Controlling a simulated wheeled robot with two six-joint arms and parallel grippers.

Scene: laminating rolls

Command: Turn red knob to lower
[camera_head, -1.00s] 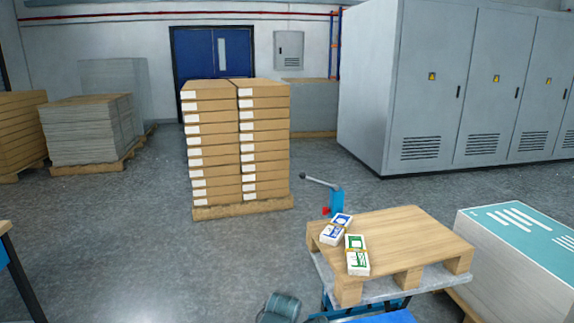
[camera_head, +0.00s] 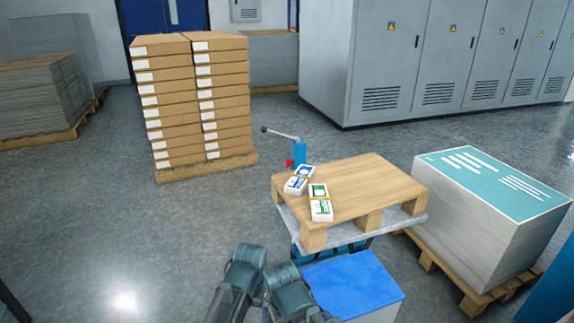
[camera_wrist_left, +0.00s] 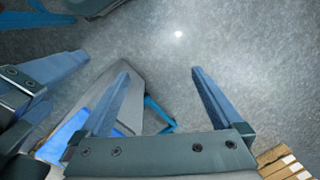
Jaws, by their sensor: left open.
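The small red knob (camera_head: 289,163) sits low on the blue post (camera_head: 299,153) at the far left corner of the lift cart in the head view. A grey lever with a dark ball end (camera_head: 264,129) sticks out from the top of that post to the left. My left gripper (camera_wrist_left: 160,74) is open, with nothing between its fingers, and points at the grey floor in the left wrist view. Part of what looks like my right gripper shows at the left edge there, cut off. In the head view dark arm links show at the bottom, well short of the knob.
A wooden pallet (camera_head: 378,184) with two banded paper packs (camera_head: 299,180) (camera_head: 320,205) lies on the cart. A teal-topped paper stack (camera_head: 490,222) stands right of it. Stacked boxes (camera_head: 177,100) stand behind left, grey cabinets (camera_head: 385,65) behind. Floor left of the cart is clear.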

